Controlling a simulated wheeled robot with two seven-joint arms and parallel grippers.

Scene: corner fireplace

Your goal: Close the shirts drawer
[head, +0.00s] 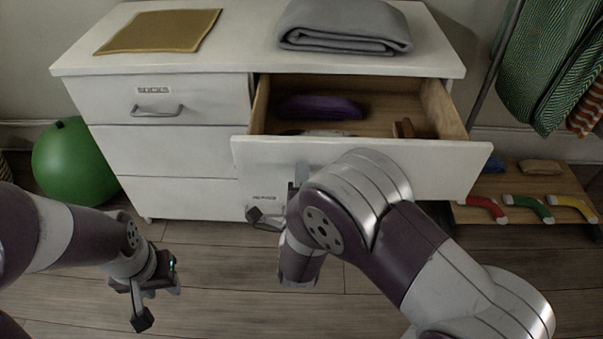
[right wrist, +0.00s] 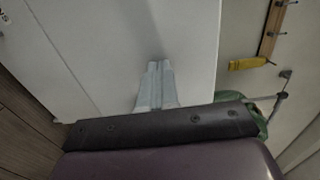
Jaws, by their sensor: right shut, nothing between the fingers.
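A white dresser (head: 165,150) has its top right drawer (head: 390,165) pulled well out.
A folded grey cloth (head: 345,27) and a flat mustard cloth (head: 160,30) lie on the dresser top. A green ball (head: 75,163) stands at its left. A low wooden rack (head: 545,185) with colourful items and hanging clothes (head: 550,60) are at the right. The left drawers are shut.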

